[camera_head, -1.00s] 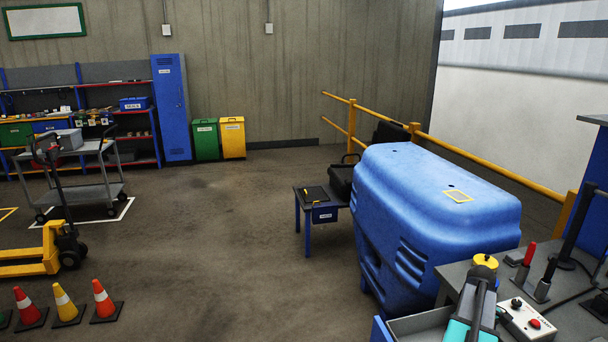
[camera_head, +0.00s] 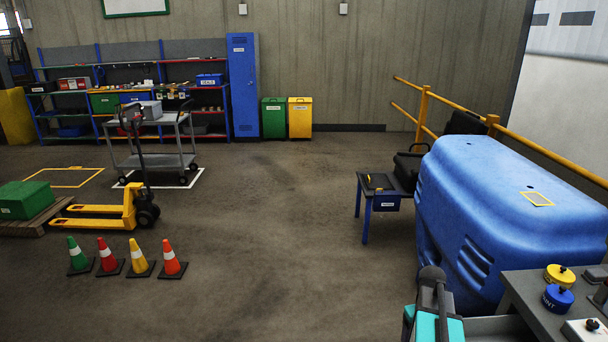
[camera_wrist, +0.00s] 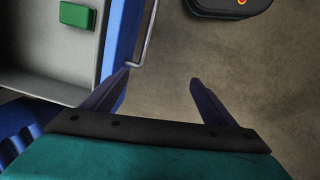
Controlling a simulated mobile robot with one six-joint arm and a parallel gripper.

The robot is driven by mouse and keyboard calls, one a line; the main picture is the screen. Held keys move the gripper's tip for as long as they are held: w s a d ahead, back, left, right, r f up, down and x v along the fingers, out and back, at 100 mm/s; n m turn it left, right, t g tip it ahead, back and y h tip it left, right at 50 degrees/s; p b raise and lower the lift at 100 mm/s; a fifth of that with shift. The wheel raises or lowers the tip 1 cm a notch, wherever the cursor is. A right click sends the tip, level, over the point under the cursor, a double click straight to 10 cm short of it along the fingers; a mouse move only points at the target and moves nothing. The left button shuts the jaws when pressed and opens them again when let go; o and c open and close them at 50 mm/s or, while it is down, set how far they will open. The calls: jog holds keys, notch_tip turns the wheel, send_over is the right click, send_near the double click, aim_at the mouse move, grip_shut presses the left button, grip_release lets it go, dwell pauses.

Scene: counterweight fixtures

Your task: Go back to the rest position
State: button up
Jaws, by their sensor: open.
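My gripper (camera_wrist: 160,85) shows in the wrist view with its two dark fingers spread apart and nothing between them. Floor lies below the gap. In the head view only the teal and dark upper part of my arm shows at the bottom, right of centre; the fingers are hidden there. In the wrist view an open grey drawer or tray (camera_wrist: 88,72) with a blue side and a metal handle lies to the left of the fingers, with a small green block (camera_wrist: 74,15) in it.
A large blue housing (camera_head: 500,200) and a workbench (camera_head: 525,290) with yellow and blue round weights stand at the right. Several cones (camera_head: 138,258), a yellow pallet jack (camera_head: 110,212) and a grey trolley (camera_head: 155,160) are at the left. The middle floor is clear.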

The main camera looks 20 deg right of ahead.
jog(key=w+a+f, duration=0.2)
jog(key=a, duration=1)
jog(key=w+a+f+n+t, duration=0.1)
jog(key=w+a+f, duration=0.1)
jog(key=a, duration=1)
jog(key=w+a+f, duration=0.2)
jog(key=a, duration=1)
jog(key=s+f+g+b, duration=0.5)
jog(key=s+f+b, duration=0.5)
jog(key=s+f, duration=1.6)
jog(key=shift+d+f+n+g, duration=0.3)
jog(key=shift+d+f, duration=0.05)
jog(key=shift+f, duration=0.6)
